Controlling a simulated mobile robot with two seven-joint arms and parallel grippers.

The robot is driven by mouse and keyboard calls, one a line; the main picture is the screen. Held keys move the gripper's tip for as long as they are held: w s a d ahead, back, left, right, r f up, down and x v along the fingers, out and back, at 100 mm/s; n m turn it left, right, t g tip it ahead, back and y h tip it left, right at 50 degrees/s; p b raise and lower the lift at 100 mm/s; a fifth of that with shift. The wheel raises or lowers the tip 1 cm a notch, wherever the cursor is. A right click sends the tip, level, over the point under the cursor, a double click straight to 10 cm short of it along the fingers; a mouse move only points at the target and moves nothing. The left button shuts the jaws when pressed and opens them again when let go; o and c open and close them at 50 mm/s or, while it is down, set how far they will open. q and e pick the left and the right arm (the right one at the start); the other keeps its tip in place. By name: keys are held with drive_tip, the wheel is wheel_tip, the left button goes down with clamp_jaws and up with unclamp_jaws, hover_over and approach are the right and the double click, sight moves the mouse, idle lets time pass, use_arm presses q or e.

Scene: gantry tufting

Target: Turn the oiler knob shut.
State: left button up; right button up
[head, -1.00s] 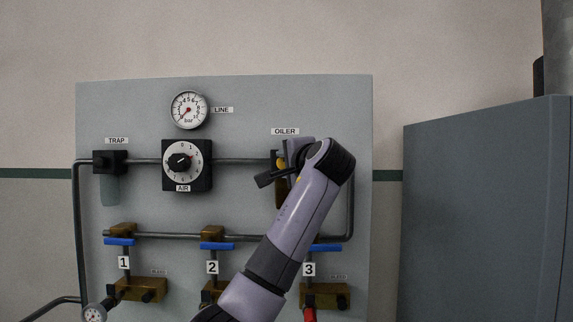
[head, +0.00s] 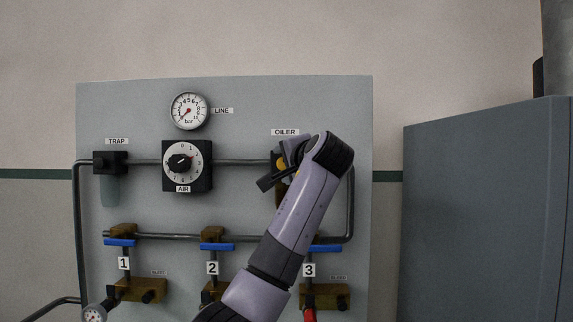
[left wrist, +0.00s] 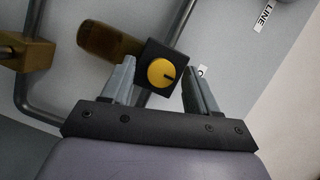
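The oiler knob (left wrist: 160,72) is a yellow disc with a short dark mark toward its right side in the left wrist view. It sits on the face of a black block (left wrist: 150,55) with an amber bowl (left wrist: 100,40) attached. My left gripper (left wrist: 158,76) is open, with one finger on each side of the knob and visible gaps between. In the head view my left gripper (head: 274,168) is at the oiler under its OILER label (head: 285,132); its wrist hides much of the unit. My right gripper is not in view.
The grey panel (head: 230,95) also carries a line gauge (head: 189,111), an air dial (head: 180,163), a trap (head: 110,162), pipes and several blue-handled valves (head: 217,246). A large grey cabinet (head: 485,210) stands at the right.

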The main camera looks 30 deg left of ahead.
use_arm(q)
drive_tip(key=b+v, duration=0.2)
drive_tip(key=v, duration=0.5)
idle(0.3)
drive_tip(key=shift+d+r, duration=0.1)
idle(0.4)
